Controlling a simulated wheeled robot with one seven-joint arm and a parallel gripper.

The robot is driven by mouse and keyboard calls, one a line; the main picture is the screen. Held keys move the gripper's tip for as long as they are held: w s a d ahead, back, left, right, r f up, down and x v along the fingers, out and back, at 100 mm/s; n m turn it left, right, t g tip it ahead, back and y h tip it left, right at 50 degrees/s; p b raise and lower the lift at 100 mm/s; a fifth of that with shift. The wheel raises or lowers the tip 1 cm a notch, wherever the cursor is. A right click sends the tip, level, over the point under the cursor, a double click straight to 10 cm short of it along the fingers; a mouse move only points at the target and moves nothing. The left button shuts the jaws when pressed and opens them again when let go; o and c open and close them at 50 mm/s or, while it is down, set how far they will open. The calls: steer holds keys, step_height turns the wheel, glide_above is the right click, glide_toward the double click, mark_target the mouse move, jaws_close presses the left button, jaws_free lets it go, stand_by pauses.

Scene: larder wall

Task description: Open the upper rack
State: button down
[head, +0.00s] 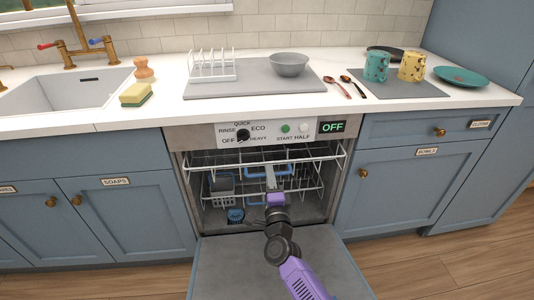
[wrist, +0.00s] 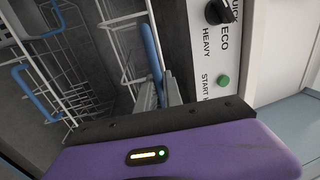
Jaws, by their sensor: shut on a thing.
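The upper rack (head: 215,158) is a white wire rack just under the control panel of the open dishwasher, with a blue handle bar (head: 256,173) at its front. My gripper (head: 271,180) is in front of the dishwasher opening, reaching up to that bar. In the wrist view, the fingers (wrist: 162,92) are shut on the blue handle (wrist: 150,45), and the rack's white wires show beside it. The rack's front edge sits about at the dishwasher's mouth. My gripper hides part of the handle in the head view.
The lower rack (head: 300,200) holds a grey basket (head: 222,185) and has its own blue handle (wrist: 35,92). A blue item (head: 236,215) sits low at the left. The dishwasher door (head: 225,265) lies folded down. The counter (head: 345,105) above holds dishes and utensils.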

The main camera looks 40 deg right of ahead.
steer(key=r+p+v, duration=0.2)
steer(key=v, duration=0.9)
steer(key=r+p+v, duration=0.2)
steer(key=p+v, duration=0.1)
steer(key=v, duration=0.9)
steer(key=shift+s+a, duration=0.35)
steer(key=shift+s, duration=0.05)
steer(key=shift+r, duration=0.15)
steer(key=c, duration=1.8)
jaws_free()
steer(key=shift+o, duration=0.2)
steer(key=v, duration=0.7)
steer(key=shift+s+a, duration=0.25)
steer(key=shift+s, duration=0.05)
